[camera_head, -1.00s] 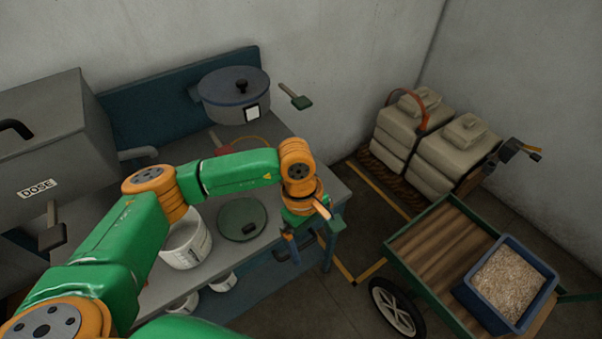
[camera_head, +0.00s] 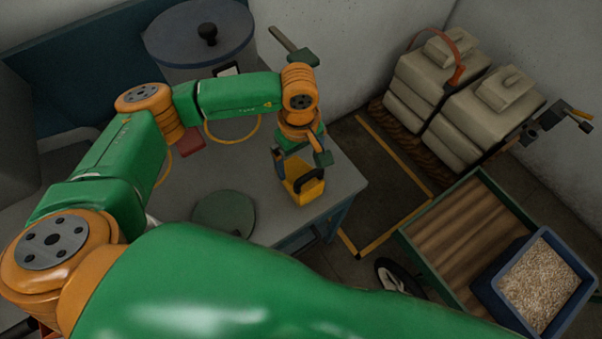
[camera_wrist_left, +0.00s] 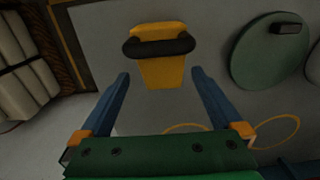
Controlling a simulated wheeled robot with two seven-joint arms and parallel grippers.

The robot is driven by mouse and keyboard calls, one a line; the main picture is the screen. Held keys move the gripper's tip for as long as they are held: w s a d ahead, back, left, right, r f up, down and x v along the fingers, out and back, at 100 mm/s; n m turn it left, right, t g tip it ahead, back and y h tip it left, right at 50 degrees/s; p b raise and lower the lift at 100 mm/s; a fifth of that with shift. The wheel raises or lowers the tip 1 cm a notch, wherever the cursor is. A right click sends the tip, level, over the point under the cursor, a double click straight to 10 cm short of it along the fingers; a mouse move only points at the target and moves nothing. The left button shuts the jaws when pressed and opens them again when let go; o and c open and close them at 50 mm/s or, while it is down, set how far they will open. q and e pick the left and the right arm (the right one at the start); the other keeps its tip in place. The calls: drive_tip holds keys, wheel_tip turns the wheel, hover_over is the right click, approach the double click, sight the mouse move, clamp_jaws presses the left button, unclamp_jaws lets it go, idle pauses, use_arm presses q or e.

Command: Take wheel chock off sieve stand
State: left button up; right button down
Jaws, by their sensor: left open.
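The wheel chock (camera_head: 310,192) is a yellow wedge with a black handle. It sits near the right end of the grey-topped stand (camera_head: 345,180), which I take to be the sieve stand. My left gripper (camera_head: 298,168) is open just above the chock in the head view, its fingers partly overlapping it. In the left wrist view the chock (camera_wrist_left: 161,72) lies ahead, between and beyond the two blue fingertips (camera_wrist_left: 160,76). The black handle crosses the chock, and nothing is between the fingers. My right gripper does not show.
A round green lid (camera_head: 223,211) lies beside the chock, left of it. A blue-grey lidded pot (camera_head: 200,40) stands at the back. A green cart (camera_head: 470,225) carries a blue bin (camera_head: 540,285) of grain. Stacked sacks (camera_head: 440,75) stand by the wall.

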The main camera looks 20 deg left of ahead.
sight(301, 174)
use_arm(q)
drive_tip(key=f+p, duration=0.2)
drive_tip(key=shift+s+d+f, duration=0.2)
drive_tip(key=shift+s+f, duration=0.1)
drive_tip(key=shift+s, duration=0.05)
wheel_tip(301, 174, down, 3)
drive_tip(key=shift+f, duration=0.15)
drive_tip(key=c, duration=1.5)
